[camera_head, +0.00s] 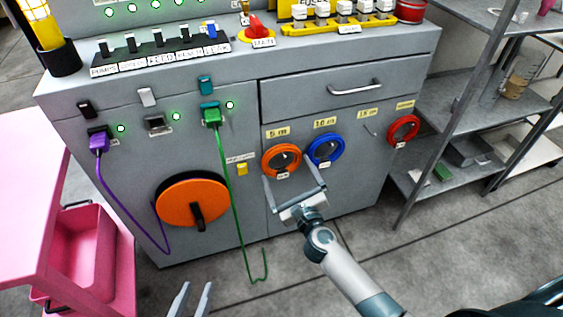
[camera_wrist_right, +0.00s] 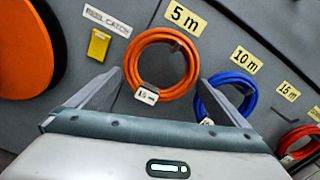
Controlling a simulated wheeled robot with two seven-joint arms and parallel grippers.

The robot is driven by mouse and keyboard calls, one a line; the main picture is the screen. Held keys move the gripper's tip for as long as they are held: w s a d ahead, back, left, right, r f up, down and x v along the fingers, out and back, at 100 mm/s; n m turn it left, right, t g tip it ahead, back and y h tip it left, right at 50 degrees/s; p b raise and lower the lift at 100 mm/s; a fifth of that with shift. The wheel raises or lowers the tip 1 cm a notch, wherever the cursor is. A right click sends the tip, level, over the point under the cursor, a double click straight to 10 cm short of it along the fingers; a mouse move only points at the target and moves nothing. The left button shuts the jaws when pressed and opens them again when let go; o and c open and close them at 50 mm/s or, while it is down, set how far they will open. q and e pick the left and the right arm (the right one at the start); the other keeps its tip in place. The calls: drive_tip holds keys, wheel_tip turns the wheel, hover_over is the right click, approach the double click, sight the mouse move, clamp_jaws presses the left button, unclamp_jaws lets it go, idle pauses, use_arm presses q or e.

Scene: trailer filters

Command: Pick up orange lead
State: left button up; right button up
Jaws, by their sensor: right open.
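The orange lead (camera_head: 266,160) is a round coil hanging on the grey cabinet front under the "5 m" label. It also shows in the right wrist view (camera_wrist_right: 132,68), with a small white tag at its bottom. My right gripper (camera_head: 293,182) is open and empty, just in front of and below the coil. In the right wrist view its fingertips (camera_wrist_right: 160,76) stand either side of the coil's lower half; contact cannot be told. My left gripper (camera_head: 194,291) shows only its two parted fingers at the bottom edge, open and empty, away from the coil.
A blue coil (camera_head: 339,147) hangs close right of the orange one, and a red coil (camera_head: 404,118) farther right. An orange reel (camera_head: 190,203) and a hanging green cable (camera_head: 235,205) are to the left. A metal shelf (camera_head: 455,110) stands right, a pink cart (camera_head: 120,250) left.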

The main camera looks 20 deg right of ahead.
drive_tip(key=shift+w, duration=0.9)
use_arm(q)
drive_tip(key=shift+w+d+r, duration=0.1)
drive_tip(key=shift+w+r, duration=0.05)
drive_tip(key=shift+r, duration=0.25)
use_arm(e)
drive_tip(key=shift+r, duration=0.1)
drive_tip(key=c, duration=0.9)
